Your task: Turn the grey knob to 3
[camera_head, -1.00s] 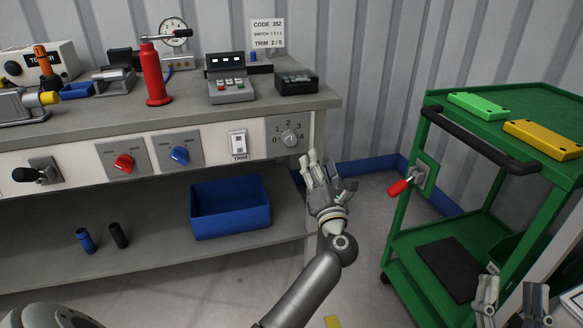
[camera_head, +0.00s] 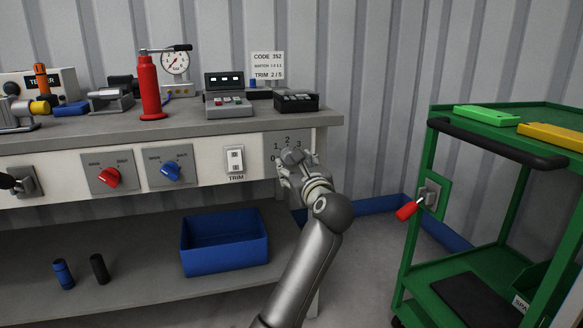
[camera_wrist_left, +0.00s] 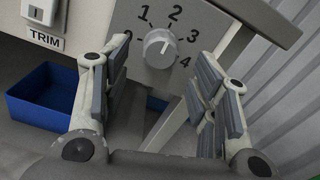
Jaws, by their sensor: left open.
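The grey knob (camera_wrist_left: 159,48) sits on a grey panel (camera_wrist_left: 120,20) with a dial marked 0 to 4. Its light pointer mark seems to lean up and right, but I cannot tell exactly which number it meets. In the head view the panel (camera_head: 311,140) is at the bench's right end, and my gripper mostly hides the knob. My left gripper (camera_head: 290,165) is in front of the panel. In the left wrist view its open fingers (camera_wrist_left: 160,78) are on either side below the knob, with nothing between them. My right gripper is out of view.
A white TRIM switch (camera_head: 235,160), a blue knob (camera_head: 171,171) and a red knob (camera_head: 108,178) are left along the bench front. A blue bin (camera_head: 225,245) is on the lower shelf. A green cart (camera_head: 430,240) with a red-handled lever (camera_head: 408,210) stands right.

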